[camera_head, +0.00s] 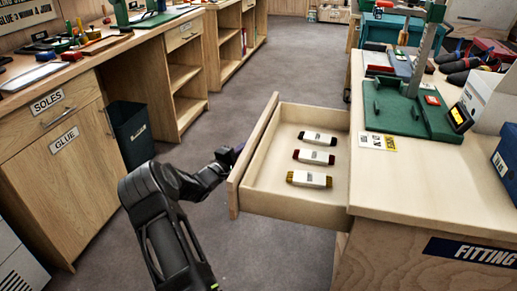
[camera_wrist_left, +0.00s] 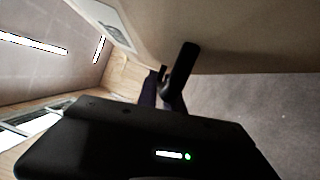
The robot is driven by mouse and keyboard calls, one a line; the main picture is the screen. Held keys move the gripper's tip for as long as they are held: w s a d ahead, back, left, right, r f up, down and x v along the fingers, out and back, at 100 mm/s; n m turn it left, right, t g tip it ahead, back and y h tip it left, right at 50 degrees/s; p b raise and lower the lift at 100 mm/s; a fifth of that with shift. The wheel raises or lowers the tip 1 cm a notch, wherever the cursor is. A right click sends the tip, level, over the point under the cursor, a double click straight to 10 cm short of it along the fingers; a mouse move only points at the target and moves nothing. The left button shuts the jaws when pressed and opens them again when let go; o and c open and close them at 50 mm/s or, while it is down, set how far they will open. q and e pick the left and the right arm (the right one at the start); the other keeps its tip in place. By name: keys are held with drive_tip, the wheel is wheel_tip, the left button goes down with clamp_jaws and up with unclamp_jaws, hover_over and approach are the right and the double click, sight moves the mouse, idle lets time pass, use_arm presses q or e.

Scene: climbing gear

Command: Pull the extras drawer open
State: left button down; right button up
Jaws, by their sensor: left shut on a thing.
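The extras drawer (camera_head: 335,218) stands pulled out from the left side of the bench at right. Inside lie three small banded bundles, one black (camera_head: 318,138), one dark red (camera_head: 314,157) and one yellow-brown (camera_head: 309,179). My left gripper (camera_head: 236,152) is at the outer side of the drawer front (camera_head: 255,150), shut on its handle. The handle is mostly hidden in the head view. In the left wrist view the fingers (camera_wrist_left: 170,85) meet close to the wooden front. My right gripper is not in view.
The bench top (camera_head: 405,185) holds a green fixture (camera_head: 415,110) and boxes. A wooden counter (camera_head: 60,130) with SOLES and GLUE labels runs along the left, with a dark bin (camera_head: 131,135) beside it. Grey floor (camera_head: 230,100) lies clear between them.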

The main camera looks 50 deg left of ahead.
use_arm(q)
drive_tip(key=shift+s+a, duration=0.15)
drive_tip(key=c, duration=1.5)
unclamp_jaws()
drive_tip(key=p+v, duration=0.1)
drive_tip(key=v, duration=0.6)
drive_tip(key=shift+s, duration=0.3)
drive_tip(key=shift+f, duration=0.1)
